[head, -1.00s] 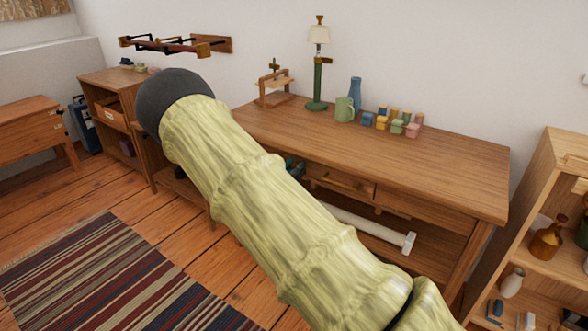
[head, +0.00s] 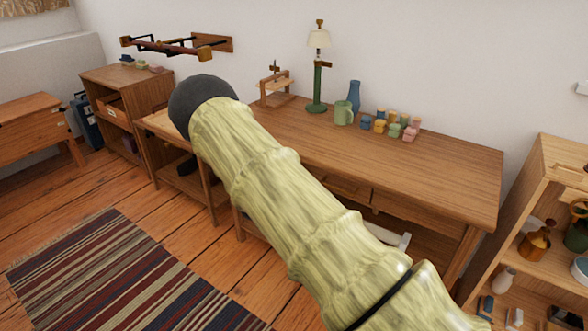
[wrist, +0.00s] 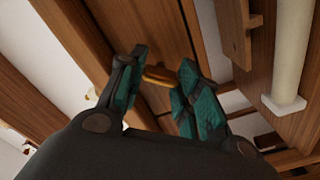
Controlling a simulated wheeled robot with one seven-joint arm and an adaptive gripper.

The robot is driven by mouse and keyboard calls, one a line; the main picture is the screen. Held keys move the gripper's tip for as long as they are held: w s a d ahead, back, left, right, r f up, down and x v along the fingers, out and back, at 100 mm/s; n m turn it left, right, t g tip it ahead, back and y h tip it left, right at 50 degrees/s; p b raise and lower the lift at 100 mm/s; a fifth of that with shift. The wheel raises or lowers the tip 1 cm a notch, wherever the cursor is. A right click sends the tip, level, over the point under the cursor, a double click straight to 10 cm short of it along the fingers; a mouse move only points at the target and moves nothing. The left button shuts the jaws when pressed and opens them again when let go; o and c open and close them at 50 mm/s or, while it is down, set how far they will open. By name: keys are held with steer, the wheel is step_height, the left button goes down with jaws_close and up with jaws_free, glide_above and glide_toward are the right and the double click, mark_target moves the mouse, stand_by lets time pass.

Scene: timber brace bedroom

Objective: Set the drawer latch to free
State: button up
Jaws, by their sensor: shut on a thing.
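The drawer latch (wrist: 158,76) looks like a small golden-brown wooden piece in the wrist view, under dark timber. My gripper (wrist: 166,72) has teal pads on both sides of it and is shut on it. The near pads hide part of the latch, and its setting cannot be read. In the head view the drawer front (head: 350,188) shows under the desk top, partly behind my arm. My gripper and the latch are hidden there.
The desk (head: 440,175) carries a lamp (head: 317,75), a green mug (head: 343,112), a blue vase (head: 354,95) and several small coloured blocks. A pale bar (wrist: 292,50) runs beside my gripper. An open shelf (head: 540,190) stands right. A striped rug (head: 100,270) covers clear floor.

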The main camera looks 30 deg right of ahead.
steer(key=shift+n+p, duration=1.4)
steer(key=shift+n, duration=2.4)
steer(key=shift+f+n, duration=0.1)
steer(key=shift+n, duration=0.2)
steer(key=o, duration=1)
steer(key=v, duration=1.2)
